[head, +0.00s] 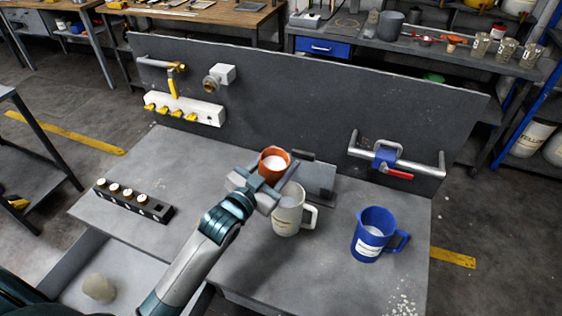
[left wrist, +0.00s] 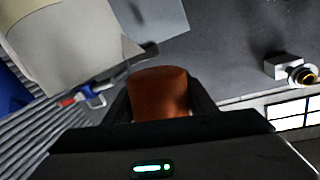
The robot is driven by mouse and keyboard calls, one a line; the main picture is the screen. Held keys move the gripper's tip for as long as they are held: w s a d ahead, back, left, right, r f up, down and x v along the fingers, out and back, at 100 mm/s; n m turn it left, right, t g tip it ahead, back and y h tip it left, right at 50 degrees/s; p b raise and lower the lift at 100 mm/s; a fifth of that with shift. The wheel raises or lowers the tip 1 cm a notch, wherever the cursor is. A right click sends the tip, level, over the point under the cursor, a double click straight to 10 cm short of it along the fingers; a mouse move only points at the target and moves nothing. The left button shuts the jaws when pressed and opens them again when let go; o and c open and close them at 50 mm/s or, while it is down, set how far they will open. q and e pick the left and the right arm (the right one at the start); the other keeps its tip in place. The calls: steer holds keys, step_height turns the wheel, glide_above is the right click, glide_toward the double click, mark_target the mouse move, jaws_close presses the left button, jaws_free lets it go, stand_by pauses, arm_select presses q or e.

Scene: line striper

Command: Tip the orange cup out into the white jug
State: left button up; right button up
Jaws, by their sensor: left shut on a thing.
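The orange cup (head: 274,162) is held by my left gripper (head: 268,178), which is shut on it. White contents show inside the cup, and it looks about upright. In the left wrist view the cup (left wrist: 160,92) sits between the two dark fingers. The white jug (head: 287,212) stands on the grey bench just in front of and slightly right of the cup, its handle to the right. Part of its rim is hidden by my gripper. The jug (left wrist: 70,45) also fills the upper left of the left wrist view. My right gripper is not in view.
A blue jug (head: 373,232) with white contents stands to the right. A grey plate-like device (head: 317,178) is behind the white jug. A dark rack (head: 133,200) with several small capped items lies at left. A back panel (head: 290,110) carries valves and pipes. White specks lie at the front right.

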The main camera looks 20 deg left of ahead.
arm_select(q)
steer(key=shift+s+r, duration=0.15)
steer(key=shift+a+f, duration=0.1)
steer(key=shift+f, duration=0.1)
steer(key=shift+w+a+m+b, duration=0.15)
steer(key=shift+a+m+b, duration=0.15)
steer(key=shift+m+b, duration=0.85)
steer(key=shift+w+a+m+b, duration=0.1)
steer(key=shift+a+m+b, duration=0.15)
steer(key=shift+m+b, duration=0.85)
steer(key=shift+m, duration=0.25)
steer(key=shift+r+p, duration=0.1)
steer(key=shift+p, duration=0.25)
steer(key=shift+a+m+p, duration=0.15)
steer(key=shift+m+p, duration=0.6)
steer(key=shift+m, duration=0.65)
stand_by(3.4)
